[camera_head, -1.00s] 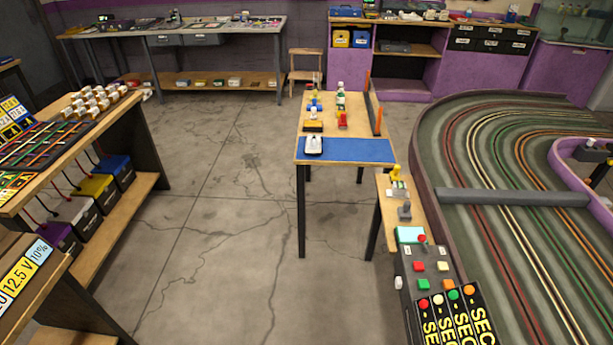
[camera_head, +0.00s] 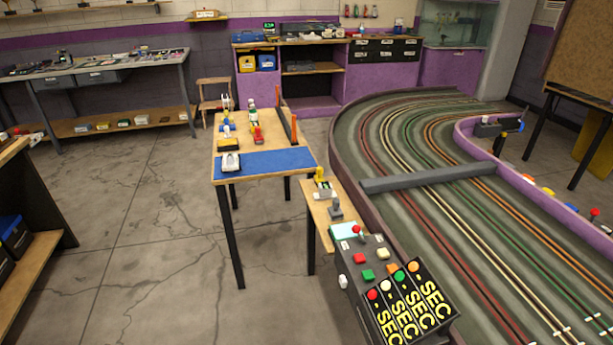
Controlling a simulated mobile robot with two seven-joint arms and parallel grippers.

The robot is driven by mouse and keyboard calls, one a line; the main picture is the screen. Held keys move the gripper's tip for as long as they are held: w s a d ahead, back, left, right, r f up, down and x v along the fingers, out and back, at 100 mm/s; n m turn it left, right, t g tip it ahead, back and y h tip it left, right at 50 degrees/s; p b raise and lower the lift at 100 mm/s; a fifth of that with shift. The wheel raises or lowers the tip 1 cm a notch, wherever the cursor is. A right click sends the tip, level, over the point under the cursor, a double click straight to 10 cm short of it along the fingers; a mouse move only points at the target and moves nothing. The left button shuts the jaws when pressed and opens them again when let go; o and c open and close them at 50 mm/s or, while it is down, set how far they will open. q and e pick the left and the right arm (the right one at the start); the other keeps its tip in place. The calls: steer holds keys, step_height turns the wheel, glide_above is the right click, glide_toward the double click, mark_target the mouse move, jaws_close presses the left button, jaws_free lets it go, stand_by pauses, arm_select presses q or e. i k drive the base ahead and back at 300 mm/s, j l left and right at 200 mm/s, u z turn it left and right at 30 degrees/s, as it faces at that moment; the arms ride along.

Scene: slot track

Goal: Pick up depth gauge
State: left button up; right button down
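I cannot pick out the depth gauge for certain; the small items on the benches and tables are too small to tell apart. Neither of my grippers is in view.
A curved slot track (camera_head: 430,215) with a grey beam (camera_head: 428,178) across it fills the right side. A control box (camera_head: 365,305) stands at the front. A workbench (camera_head: 150,68) covered with small items is at the back left, near a stool (camera_head: 215,95). Open floor (camera_head: 140,250) lies at left.

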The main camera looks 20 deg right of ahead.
mark_target(324, 193)
steer(key=z, duration=2.8)
steer(key=j, duration=0.75)
